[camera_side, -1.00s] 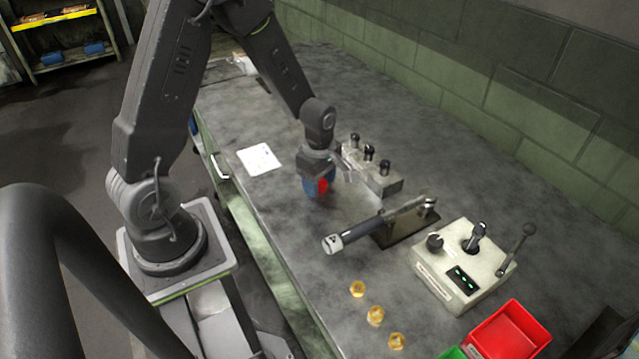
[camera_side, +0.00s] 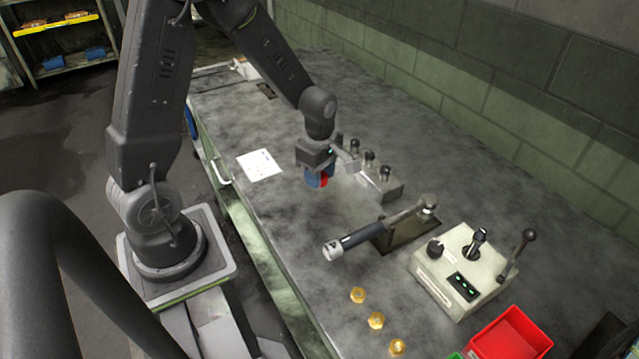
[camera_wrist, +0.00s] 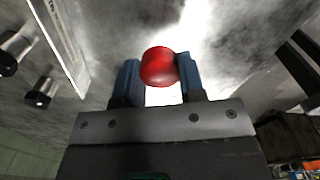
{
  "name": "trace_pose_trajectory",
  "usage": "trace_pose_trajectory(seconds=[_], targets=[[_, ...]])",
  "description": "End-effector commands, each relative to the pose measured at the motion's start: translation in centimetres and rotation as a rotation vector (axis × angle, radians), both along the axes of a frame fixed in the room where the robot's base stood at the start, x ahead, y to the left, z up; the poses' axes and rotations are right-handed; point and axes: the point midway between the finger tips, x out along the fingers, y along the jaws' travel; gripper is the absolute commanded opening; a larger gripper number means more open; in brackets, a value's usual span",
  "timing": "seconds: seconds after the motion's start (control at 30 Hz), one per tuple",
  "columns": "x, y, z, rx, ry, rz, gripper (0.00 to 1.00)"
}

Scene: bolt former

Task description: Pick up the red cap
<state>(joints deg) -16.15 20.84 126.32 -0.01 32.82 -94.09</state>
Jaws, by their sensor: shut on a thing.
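The red cap (camera_wrist: 158,67) is between the two blue fingers of my gripper (camera_wrist: 157,80) in the wrist view, with a finger against each side. In the side view the cap (camera_side: 324,181) shows as a small red patch partly covered by a blue finger. My gripper (camera_side: 315,178) is shut on the cap and points down over the bench. The cap looks to be a little above the bench top, though the exact gap is hard to tell.
A grey block with black-topped pegs (camera_side: 378,182) stands just right of my gripper. A lever tool (camera_side: 372,236), a control box (camera_side: 463,268), several brass nuts (camera_side: 376,320) and a red bin (camera_side: 510,338) lie nearer the front. A white paper (camera_side: 259,165) lies left.

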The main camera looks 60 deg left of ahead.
Motion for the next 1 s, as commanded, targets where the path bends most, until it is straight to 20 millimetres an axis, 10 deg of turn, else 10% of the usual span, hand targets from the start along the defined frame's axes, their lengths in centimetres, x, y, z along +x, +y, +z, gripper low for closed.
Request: trace_pose_trajectory(seconds=[0.5, 1.0], targets=[[-6.4, 8.0, 6.4, 0.002, -0.002, 0.005, 0.15], [-7.4, 9.1, 7.3, 0.000, 0.001, -0.001, 0.15]])
